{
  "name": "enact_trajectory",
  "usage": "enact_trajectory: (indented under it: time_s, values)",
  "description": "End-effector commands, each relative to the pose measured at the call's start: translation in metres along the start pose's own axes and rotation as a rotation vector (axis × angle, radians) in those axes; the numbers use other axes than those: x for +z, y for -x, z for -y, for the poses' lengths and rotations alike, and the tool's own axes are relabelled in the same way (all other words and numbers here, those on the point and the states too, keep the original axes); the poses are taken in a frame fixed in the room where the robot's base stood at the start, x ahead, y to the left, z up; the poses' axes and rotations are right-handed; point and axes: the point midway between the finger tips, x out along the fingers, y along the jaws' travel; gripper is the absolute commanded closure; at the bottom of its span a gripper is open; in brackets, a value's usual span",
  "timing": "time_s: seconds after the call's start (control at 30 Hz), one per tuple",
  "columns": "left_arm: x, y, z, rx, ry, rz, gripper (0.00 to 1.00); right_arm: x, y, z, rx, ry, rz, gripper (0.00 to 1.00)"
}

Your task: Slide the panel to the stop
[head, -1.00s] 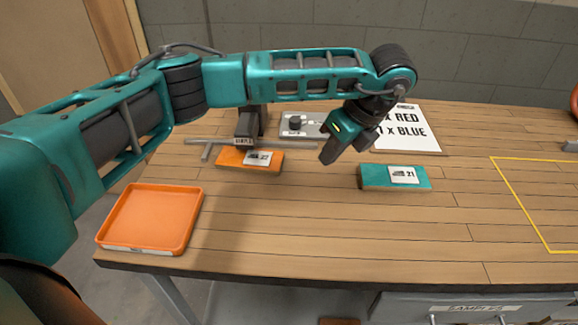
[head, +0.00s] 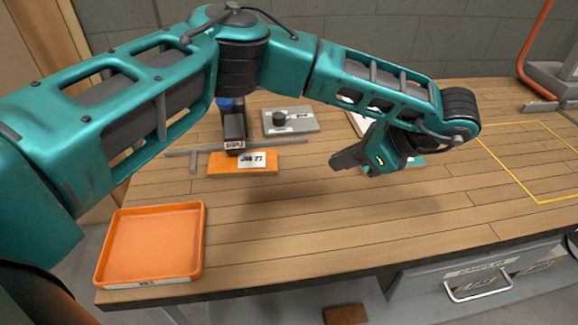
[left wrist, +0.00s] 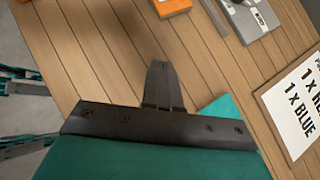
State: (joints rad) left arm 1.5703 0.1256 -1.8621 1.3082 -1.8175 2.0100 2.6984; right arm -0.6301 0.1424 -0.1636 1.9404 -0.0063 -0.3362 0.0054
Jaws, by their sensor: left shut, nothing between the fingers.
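An orange panel (head: 222,164) with a white label lies flat on the table, against a thin grey metal bar (head: 178,153) with a short crosspiece. The panel also shows at the top of the left wrist view (left wrist: 172,6). A teal panel (head: 416,160) lies further right, mostly hidden behind my left gripper; its corner shows in the left wrist view (left wrist: 222,108). My left gripper (head: 338,163) is shut and empty, to the right of the orange panel and apart from it. Its closed fingers point left. My right gripper is not in view.
An orange tray (head: 200,245) sits at the front left corner. A dark post (head: 233,128) and a grey plate with a knob (head: 300,122) stand behind the orange panel. A printed sign (left wrist: 298,105) lies at the back. A yellow outline (head: 510,165) marks clear table at right.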

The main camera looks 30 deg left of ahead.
Motion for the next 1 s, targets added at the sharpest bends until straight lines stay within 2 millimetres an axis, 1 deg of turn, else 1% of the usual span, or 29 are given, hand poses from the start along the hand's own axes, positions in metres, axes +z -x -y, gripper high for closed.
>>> enact_trajectory:
  time_s: [0.17,0.4,0.53,0.6,0.7,0.83,1.0]
  values:
    - [-0.001,-0.026,-0.001,0.008,-0.001,-0.001,1.0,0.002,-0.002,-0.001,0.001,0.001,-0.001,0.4]
    - [-0.002,-0.079,-0.002,0.007,-0.002,-0.001,1.0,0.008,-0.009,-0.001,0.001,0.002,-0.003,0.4]
    - [-0.002,-0.104,-0.002,0.007,-0.001,-0.002,1.0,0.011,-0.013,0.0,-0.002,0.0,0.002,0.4]
    - [0.011,-0.109,-0.001,0.004,0.0,-0.002,1.0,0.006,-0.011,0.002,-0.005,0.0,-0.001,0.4]
    - [0.019,-0.118,-0.001,0.003,0.0,-0.001,1.0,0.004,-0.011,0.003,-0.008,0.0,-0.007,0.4]
    - [0.026,-0.124,-0.001,0.002,-0.002,-0.002,1.0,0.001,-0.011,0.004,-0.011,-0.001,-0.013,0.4]
    - [0.028,-0.126,-0.001,0.001,-0.002,-0.002,1.0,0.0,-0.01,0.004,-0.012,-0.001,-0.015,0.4]
